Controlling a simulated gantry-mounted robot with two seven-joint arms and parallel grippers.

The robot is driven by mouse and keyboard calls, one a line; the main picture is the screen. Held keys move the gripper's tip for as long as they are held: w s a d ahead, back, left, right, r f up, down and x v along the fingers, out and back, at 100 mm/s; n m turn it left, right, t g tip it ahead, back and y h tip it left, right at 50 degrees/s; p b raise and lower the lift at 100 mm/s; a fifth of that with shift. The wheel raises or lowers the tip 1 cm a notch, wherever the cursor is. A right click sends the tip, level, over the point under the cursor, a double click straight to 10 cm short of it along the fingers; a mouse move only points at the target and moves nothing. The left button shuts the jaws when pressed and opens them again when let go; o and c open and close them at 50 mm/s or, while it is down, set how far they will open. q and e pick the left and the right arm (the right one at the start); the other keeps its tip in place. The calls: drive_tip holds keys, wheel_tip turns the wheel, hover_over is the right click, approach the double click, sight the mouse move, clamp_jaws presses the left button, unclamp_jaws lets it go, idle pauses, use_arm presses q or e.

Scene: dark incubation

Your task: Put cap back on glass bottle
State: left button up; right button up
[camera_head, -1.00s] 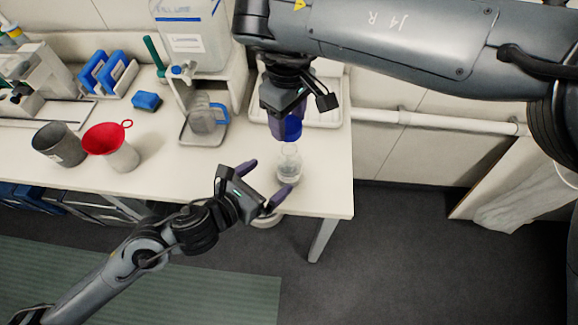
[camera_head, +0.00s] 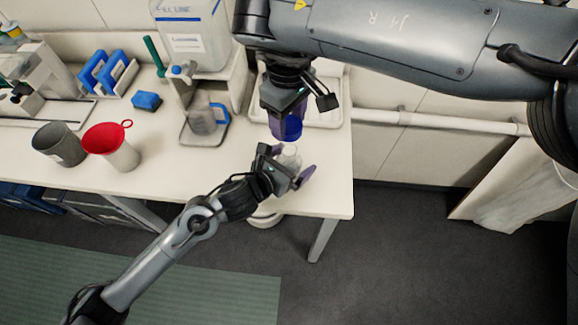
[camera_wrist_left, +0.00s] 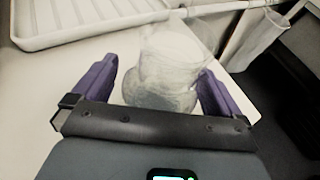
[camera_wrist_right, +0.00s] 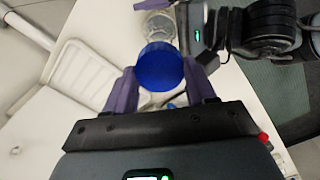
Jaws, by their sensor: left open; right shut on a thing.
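The clear glass bottle (camera_head: 290,157) stands upright near the bench's right front corner, partly hidden by my left gripper (camera_head: 288,160). In the left wrist view, the bottle (camera_wrist_left: 162,75) stands between the open purple fingers of the left gripper (camera_wrist_left: 158,88), with no clear grip on it. My right gripper (camera_head: 287,122) is shut on the blue cap (camera_head: 291,130) and holds it just above and behind the bottle. The right wrist view shows the cap (camera_wrist_right: 160,67) between the fingers, with the bottle's rim (camera_wrist_right: 158,24) beyond it.
A white tray (camera_head: 330,115) lies behind the bottle. A jug with a blue handle (camera_head: 205,118), a red funnel (camera_head: 105,138) and a grey beaker (camera_head: 58,145) stand to the left. The bench (camera_head: 335,200) ends close to the bottle's right and front.

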use_arm(q)
drive_tip(key=shift+c, duration=0.2)
drive_tip(key=c, duration=1.5)
drive_tip(key=shift+o, duration=0.2)
use_arm(e)
drive_tip(key=shift+f, duration=2.45)
drive_tip(key=shift+f, duration=0.9)
drive_tip(key=shift+f, duration=0.6)
